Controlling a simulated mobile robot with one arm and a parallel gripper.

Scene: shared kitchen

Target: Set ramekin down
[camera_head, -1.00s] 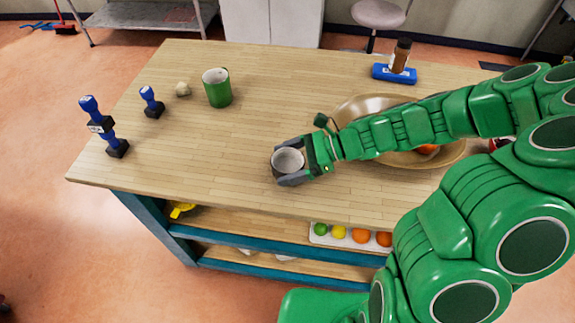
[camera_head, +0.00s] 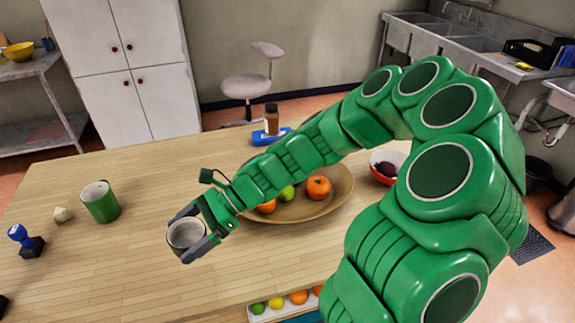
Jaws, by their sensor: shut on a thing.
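The ramekin (camera_head: 184,233) is a small whitish-grey round cup, upright near the front middle of the wooden table (camera_head: 95,255). My gripper (camera_head: 187,233) is shut on it, with one finger on its far side and one on its near side. The ramekin is at or just above the tabletop; I cannot tell if it touches.
A wide bowl (camera_head: 318,208) with fruit lies right, partly behind my arm. A brown bottle (camera_head: 271,119) stands by a blue item. The table between mug and ramekin is clear.

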